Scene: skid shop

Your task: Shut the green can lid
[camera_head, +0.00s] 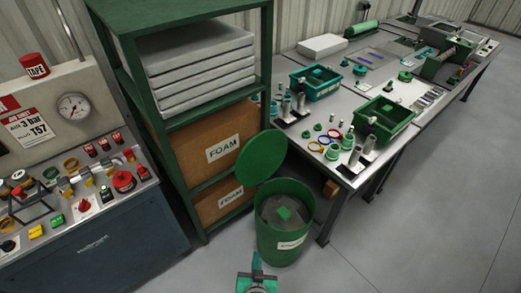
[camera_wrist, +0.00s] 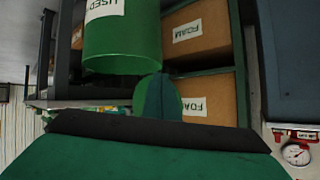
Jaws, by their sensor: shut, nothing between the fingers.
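The green can (camera_head: 270,238) stands on the floor, its mouth open, with a green item visible inside. Its round green lid (camera_head: 262,157) stands raised and tilted at the back left of the rim, before the shelf rack. My gripper (camera_head: 256,262) is in front of the can at its lower left, apart from the lid, shut and empty. The wrist view appears upside down. There the can (camera_wrist: 120,38) shows with its label, and the shut fingers of my gripper (camera_wrist: 156,92) partly hide a green curved edge, likely the lid (camera_wrist: 176,102).
A green shelf rack (camera_head: 268,60) with foam boxes (camera_head: 222,148) stands behind the can. A workbench (camera_head: 345,172) with green trays (camera_head: 384,118) is close on the right. A control console (camera_head: 105,235) is at left. The floor (camera_head: 400,240) at front right is clear.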

